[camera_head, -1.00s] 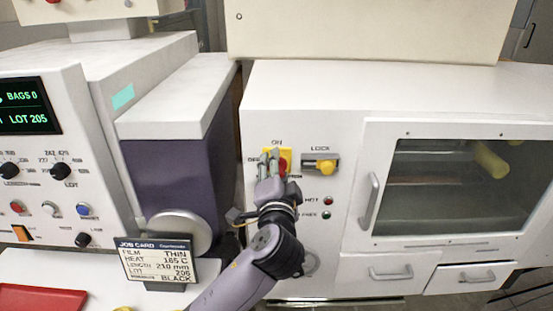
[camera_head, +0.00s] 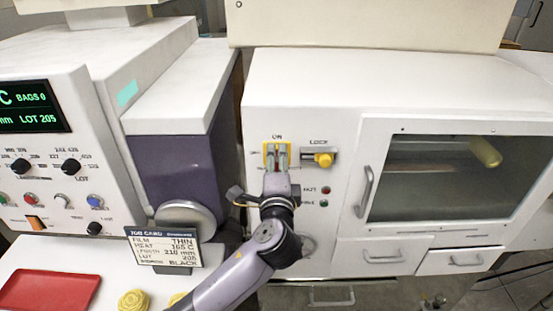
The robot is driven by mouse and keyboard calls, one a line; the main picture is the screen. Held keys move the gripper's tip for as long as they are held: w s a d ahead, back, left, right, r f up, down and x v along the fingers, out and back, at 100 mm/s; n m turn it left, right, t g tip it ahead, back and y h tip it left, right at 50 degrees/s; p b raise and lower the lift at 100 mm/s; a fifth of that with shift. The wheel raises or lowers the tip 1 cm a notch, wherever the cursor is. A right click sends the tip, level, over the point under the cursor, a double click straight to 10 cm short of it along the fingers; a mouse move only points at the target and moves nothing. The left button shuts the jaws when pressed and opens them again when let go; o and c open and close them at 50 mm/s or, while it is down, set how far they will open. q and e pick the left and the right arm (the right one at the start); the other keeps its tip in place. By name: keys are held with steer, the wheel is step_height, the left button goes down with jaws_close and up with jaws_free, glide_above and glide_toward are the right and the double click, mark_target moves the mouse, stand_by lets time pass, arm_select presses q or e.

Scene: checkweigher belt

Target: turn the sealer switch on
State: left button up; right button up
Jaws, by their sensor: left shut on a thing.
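The sealer switch (camera_head: 266,146) sits on a yellow plate below an "ON" label on the white machine front. My left gripper (camera_head: 276,155) is right at it, its two fingers in front of the plate and shut on the switch's handle. The fingers hide most of the handle and part of the plate's lettering, so I cannot read the switch's position. My right gripper is not in view.
A yellow lock knob (camera_head: 324,160) is just right of the switch. A door handle (camera_head: 364,191) and windowed door (camera_head: 450,180) are farther right. A job card (camera_head: 163,248) stands lower left, near a red tray (camera_head: 50,291).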

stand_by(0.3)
arm_select(q)
steer(key=o, duration=1.2)
steer(key=shift+s, duration=0.1)
steer(key=s, duration=1.2)
steer(key=shift+w, duration=0.1)
